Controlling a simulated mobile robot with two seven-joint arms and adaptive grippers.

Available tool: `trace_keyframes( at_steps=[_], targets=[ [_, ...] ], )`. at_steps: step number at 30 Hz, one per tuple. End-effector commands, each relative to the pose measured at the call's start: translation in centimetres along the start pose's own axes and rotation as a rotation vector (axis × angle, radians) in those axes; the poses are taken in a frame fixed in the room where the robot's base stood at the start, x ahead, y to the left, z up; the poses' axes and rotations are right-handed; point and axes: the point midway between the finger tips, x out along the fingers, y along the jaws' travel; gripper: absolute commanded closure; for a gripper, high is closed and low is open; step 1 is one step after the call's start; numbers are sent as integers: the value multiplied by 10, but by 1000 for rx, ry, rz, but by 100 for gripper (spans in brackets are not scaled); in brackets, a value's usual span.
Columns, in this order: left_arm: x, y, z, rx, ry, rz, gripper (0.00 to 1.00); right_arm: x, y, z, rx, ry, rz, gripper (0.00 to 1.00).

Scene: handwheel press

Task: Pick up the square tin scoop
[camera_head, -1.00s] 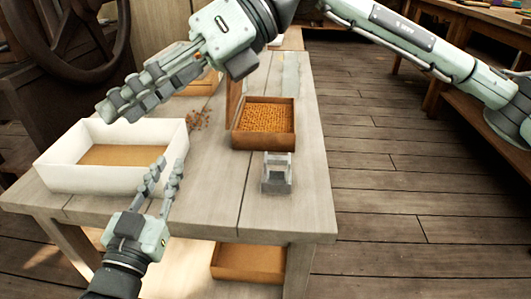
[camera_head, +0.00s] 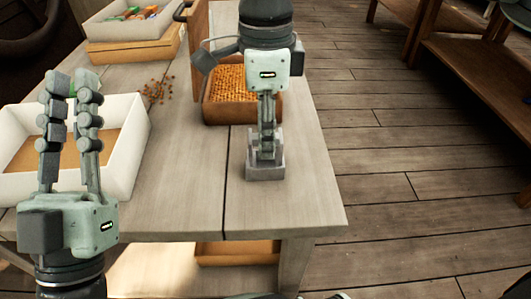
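The square tin scoop (camera_head: 265,171) is a small grey metal piece with raised sides, standing on the wooden table near its front right. My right gripper (camera_head: 266,152) points straight down onto it, with its fingertips at the scoop's upper part. The fingers are seen nearly edge-on and overlap the scoop, so I cannot tell whether they are closed on it.
A brown box of orange-brown pellets (camera_head: 216,112) stands just behind the scoop. A white open box (camera_head: 125,140) sits at the left. Loose pellets (camera_head: 154,92) lie between. A white tray (camera_head: 108,32) of colourful items stands at the back. The table's front right (camera_head: 295,205) is clear.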

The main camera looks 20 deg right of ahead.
Motion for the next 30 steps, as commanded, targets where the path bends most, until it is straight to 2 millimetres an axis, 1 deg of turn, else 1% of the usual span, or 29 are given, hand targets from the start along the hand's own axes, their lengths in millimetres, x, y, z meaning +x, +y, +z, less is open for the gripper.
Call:
trace_keyframes(
  at_steps=[1,3,11,20,30],
  targets=[
    [-1,0,-1,1,12,0,81,7,0,-1,0,2,1,62],
    [-1,-1,-3,2,25,-1,81,12,0,0,1,0,0,62],
    [-1,-1,-4,2,30,0,81,14,0,0,1,-1,1,62],
    [-1,-1,-4,2,28,0,81,14,0,0,1,-1,1,99],
    [-1,-1,-4,3,28,0,81,14,0,0,1,-1,0,100]
  ],
)
